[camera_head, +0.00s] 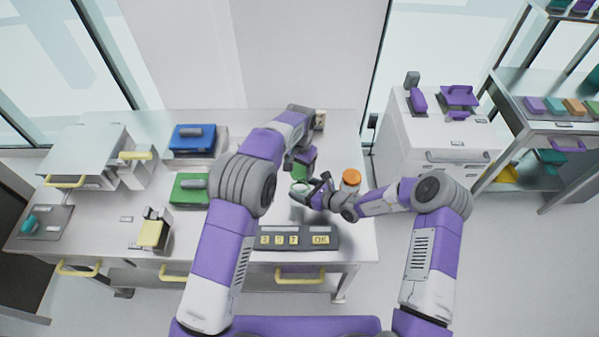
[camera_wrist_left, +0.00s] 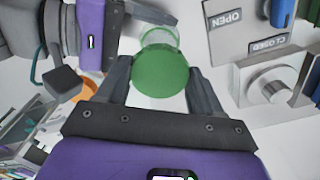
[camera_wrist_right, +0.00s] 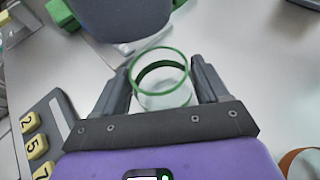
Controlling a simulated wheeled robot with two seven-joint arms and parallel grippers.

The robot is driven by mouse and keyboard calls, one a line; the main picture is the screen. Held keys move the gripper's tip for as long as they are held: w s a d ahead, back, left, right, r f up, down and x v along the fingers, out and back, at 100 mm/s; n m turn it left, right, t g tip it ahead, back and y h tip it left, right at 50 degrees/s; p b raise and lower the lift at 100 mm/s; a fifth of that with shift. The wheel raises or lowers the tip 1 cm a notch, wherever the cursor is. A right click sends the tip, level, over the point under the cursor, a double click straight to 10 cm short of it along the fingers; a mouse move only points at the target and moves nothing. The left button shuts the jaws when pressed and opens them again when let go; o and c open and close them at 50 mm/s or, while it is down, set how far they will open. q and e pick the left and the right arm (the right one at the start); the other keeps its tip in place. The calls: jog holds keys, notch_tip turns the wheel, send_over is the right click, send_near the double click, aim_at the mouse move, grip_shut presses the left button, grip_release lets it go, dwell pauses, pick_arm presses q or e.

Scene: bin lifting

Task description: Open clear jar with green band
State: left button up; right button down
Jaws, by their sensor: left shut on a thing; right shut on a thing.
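The clear jar with a green band (camera_wrist_right: 162,92) is between the fingers of my right gripper (camera_wrist_right: 162,85), which is shut on it. In the right wrist view its mouth is uncovered and I see inside. The jar shows in the head view (camera_head: 299,188) as a pale round opening. A green lid (camera_wrist_left: 160,74) is between the fingers of my left gripper (camera_wrist_left: 158,85), which is shut on it. The lid is apart from the jar; in the head view it shows as green (camera_head: 301,171) above and behind it. In the left wrist view, the jar's glass (camera_wrist_left: 160,38) shows behind the lid.
An orange-lidded jar (camera_head: 351,177) stands close right of my right gripper. A keypad (camera_head: 295,238) lies at the table's front edge. A green box (camera_head: 188,189) and a blue box (camera_head: 192,138) are to the left. An OPEN/CLOSED panel (camera_wrist_left: 265,88) shows near my left gripper.

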grip_release()
